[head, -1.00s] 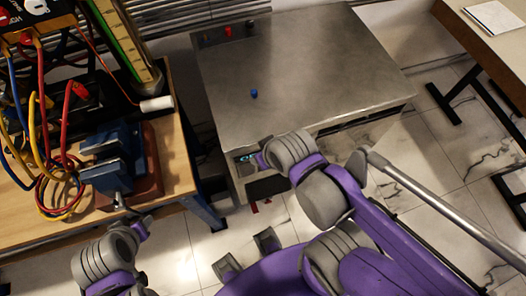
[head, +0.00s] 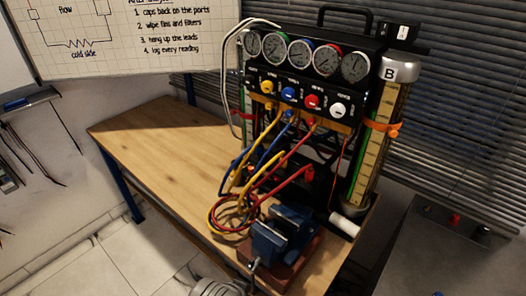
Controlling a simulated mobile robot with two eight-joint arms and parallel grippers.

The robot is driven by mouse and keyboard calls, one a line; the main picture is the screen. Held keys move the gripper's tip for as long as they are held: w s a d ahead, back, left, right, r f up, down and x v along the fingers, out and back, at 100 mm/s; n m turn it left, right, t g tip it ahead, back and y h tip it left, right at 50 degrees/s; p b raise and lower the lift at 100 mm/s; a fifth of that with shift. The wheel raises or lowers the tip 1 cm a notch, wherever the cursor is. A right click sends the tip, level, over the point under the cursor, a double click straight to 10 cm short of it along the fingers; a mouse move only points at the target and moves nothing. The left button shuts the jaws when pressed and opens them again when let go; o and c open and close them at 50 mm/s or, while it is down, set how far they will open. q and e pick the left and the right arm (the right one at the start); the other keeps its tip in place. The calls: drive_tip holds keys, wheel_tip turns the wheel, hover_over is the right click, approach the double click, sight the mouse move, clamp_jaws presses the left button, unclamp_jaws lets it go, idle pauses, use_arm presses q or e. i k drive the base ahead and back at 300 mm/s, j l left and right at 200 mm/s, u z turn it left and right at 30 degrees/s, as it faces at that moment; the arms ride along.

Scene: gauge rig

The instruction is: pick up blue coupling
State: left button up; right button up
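A small red piece (head: 454,220) and a dark piece (head: 484,233) stand near that table's back edge. Neither gripper's fingers are in view; only a grey ribbed part of my arm shows at the bottom edge.
The wooden bench (head: 150,145) holds the gauge rig (head: 305,85), with coloured hoses hanging in front. A blue vise (head: 275,238) sits at the bench's front edge. The bench's left part is clear. A whiteboard (head: 150,35) hangs behind.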

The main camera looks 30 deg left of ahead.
sight(259, 148)
drive_tip(key=i+j, duration=0.1)
drive_tip(key=j, duration=0.3)
drive_tip(key=i+j+u, duration=0.1)
drive_tip(key=j, duration=0.3)
drive_tip(key=i+j, duration=0.1)
drive_tip(key=j, duration=0.3)
